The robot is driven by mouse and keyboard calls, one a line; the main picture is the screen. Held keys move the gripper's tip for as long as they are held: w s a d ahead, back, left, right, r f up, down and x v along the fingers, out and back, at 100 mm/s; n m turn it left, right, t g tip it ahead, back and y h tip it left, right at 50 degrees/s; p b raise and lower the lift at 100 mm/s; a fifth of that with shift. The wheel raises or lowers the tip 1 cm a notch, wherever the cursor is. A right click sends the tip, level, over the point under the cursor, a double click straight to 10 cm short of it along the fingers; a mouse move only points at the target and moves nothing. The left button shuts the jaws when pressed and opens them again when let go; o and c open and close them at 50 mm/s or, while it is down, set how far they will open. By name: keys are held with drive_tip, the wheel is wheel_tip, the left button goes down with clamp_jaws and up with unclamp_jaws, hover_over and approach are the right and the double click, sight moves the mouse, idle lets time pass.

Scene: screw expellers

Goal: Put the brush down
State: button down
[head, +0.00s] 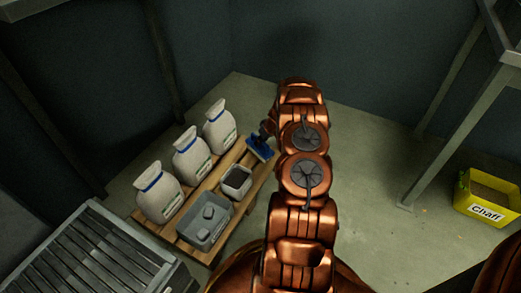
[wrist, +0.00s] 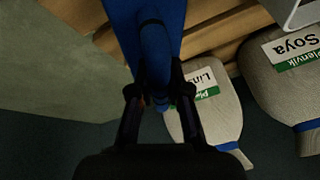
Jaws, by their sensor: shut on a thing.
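A blue brush (head: 260,147) is at the far right end of the wooden pallet (head: 256,185) in the head view. In the wrist view the blue brush (wrist: 148,40) runs up from between the fingers of my gripper (wrist: 158,95). The gripper is shut on the brush's handle. The brush is over or against the pallet end, with slats (wrist: 215,35) beside it; I cannot tell whether it touches them. In the head view my arm hides part of the gripper.
Three sacks (head: 190,155) stand along the pallet's left side. A small grey bin (head: 236,181) and a larger grey bin (head: 205,224) stand on its right side. A yellow Chaff crate (head: 487,198) is at the right. A slatted metal machine (head: 95,255) is at the lower left.

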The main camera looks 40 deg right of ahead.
sight(260, 147)
wheel_tip(260, 147, down, 4)
drive_tip(key=shift+r+b, duration=0.1)
drive_tip(key=shift+b, duration=0.5)
drive_tip(key=shift+r, duration=0.1)
drive_tip(key=c, duration=1.1)
unclamp_jaws()
drive_tip(key=shift+c, duration=0.2)
